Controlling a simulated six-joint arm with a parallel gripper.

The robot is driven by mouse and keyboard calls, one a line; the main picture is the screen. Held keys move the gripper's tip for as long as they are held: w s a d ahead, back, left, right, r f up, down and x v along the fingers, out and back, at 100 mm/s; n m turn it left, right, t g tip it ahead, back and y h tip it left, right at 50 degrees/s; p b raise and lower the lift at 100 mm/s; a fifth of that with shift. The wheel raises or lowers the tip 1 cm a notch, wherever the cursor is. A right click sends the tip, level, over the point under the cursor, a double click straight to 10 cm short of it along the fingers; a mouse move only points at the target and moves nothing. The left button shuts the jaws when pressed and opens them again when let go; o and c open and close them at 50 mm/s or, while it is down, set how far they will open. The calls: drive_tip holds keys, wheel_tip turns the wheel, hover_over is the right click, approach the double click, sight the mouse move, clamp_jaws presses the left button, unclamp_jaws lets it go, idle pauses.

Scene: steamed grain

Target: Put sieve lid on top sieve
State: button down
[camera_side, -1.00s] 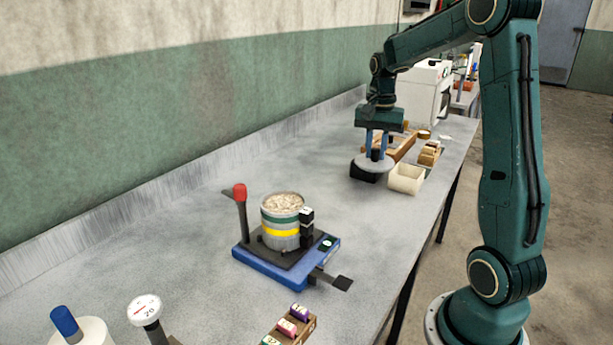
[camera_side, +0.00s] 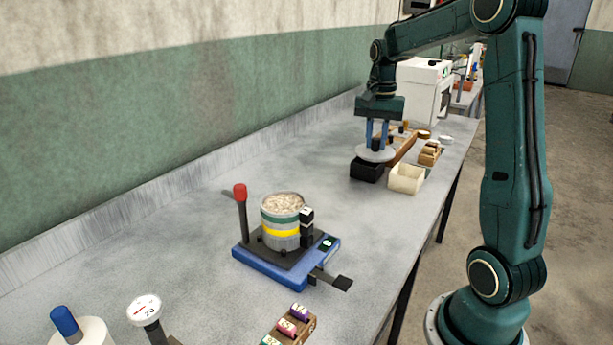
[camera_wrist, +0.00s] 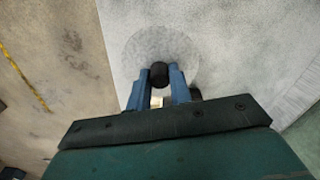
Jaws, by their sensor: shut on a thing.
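The sieve lid (camera_side: 375,155) is a pale grey disc with a dark knob. My gripper (camera_side: 377,143) is shut on the knob and holds the lid level above a black box in the side view. In the wrist view the lid (camera_wrist: 140,45) lies beyond my blue fingers (camera_wrist: 160,80), with the black knob between them. The sieve stack (camera_side: 283,222) stands on a blue shaker base (camera_side: 270,268) in the middle of the bench. Its top sieve (camera_side: 283,203) is open and full of pale grain. The lid is well apart from the stack, behind it and to the right.
A black box (camera_side: 364,173) and a cream box (camera_side: 406,179) stand beneath and beside the lid. A red-topped post (camera_side: 240,210) rises left of the stack, and a black clamp (camera_side: 306,222) is at its right. The bench between stack and boxes is clear.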

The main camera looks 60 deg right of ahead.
drive_tip(key=w+a+r, duration=0.5)
drive_tip(key=a+r, duration=0.3)
drive_tip(key=a, duration=0.3)
drive_tip(key=w+a+r, duration=0.6)
drive_tip(key=a+r, duration=0.1)
drive_tip(key=a, duration=0.5)
drive_tip(key=shift+w+r, duration=0.15)
drive_tip(key=shift+r, duration=0.25)
drive_tip(key=shift+a, duration=0.1)
wheel_tip(320, 180, down, 16)
drive_tip(key=shift+f, duration=2)
drive_tip(key=shift+f, duration=0.6)
drive_tip(key=c, duration=1.3)
unclamp_jaws()
drive_tip(key=shift+o, duration=0.2)
